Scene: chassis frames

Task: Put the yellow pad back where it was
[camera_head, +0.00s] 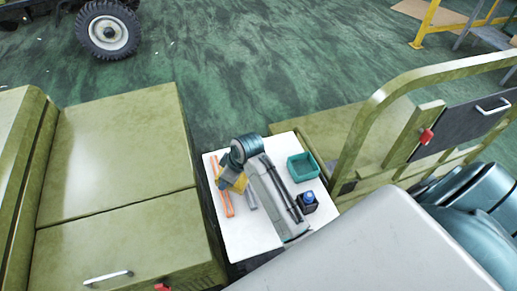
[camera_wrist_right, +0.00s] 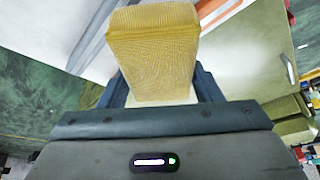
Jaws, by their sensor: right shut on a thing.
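The yellow pad (camera_head: 234,180) is a textured yellow block with a pale base, seen near the left side of the white tabletop (camera_head: 240,238). My right gripper (camera_head: 231,176) is shut on it; the dark gripper body hides part of it in the head view. In the right wrist view the yellow pad (camera_wrist_right: 153,50) stands out from between the dark fingers, close to the camera. I cannot tell whether it touches the tabletop or is held just above it. My left gripper is not in view.
Orange strips (camera_head: 225,195) lie left of the pad. A green bin (camera_head: 303,167) and a dark box with a blue top (camera_head: 308,203) stand on the right. My forearm crosses the table's middle. Olive cabinets (camera_head: 120,150) flank the table on the left, with an olive railed frame (camera_head: 366,130) on the right.

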